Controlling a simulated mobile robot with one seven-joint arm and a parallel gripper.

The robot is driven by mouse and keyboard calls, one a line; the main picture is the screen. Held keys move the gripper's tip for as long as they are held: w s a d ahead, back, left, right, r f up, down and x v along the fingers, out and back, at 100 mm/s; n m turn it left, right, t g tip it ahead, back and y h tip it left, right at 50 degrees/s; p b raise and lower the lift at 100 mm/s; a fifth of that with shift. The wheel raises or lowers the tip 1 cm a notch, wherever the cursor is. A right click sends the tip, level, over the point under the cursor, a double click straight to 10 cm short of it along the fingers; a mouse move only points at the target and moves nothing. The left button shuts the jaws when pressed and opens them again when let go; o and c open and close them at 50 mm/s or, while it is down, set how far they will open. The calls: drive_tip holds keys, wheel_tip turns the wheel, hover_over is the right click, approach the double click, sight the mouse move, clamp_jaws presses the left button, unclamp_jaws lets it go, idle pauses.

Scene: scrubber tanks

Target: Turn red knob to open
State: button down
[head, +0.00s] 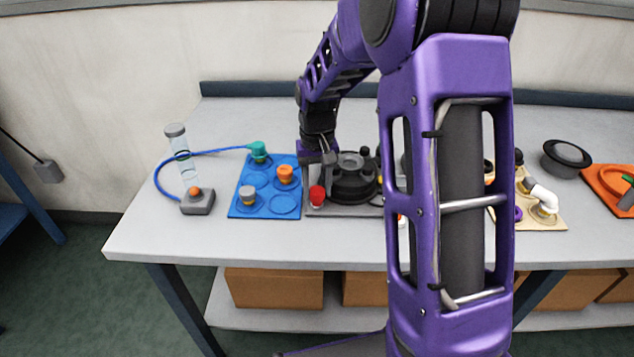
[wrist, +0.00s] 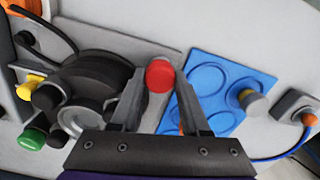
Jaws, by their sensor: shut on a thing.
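The red knob (head: 317,196) sits at the front left of a black round scrubber tank unit (head: 352,180) on a grey base plate. In the wrist view the red knob (wrist: 160,76) shows between the two finger ends of my gripper (wrist: 160,88), one finger on each side. My gripper is shut on the red knob. In the head view my gripper (head: 322,158) comes down from behind the knob, and its finger contact is hard to make out there. In the wrist view the black tank unit (wrist: 92,78) is partly hidden by the left finger.
A blue board (head: 271,207) with teal, orange and grey caps lies close to the left. A grey block with an orange button (head: 197,200) and a clear tube stands further left. A beige board (head: 540,222) is to the right. My arm hides the table middle.

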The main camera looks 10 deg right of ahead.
drive_tip(key=n+p, duration=0.1)
drive_tip(key=n, duration=0.4)
drive_tip(key=shift+p, duration=0.4)
drive_tip(key=shift+n, duration=0.4)
drive_tip(key=shift+c, duration=1.9)
unclamp_jaws()
drive_tip(key=shift+d+m, duration=0.1)
drive_tip(key=shift+m, duration=0.2)
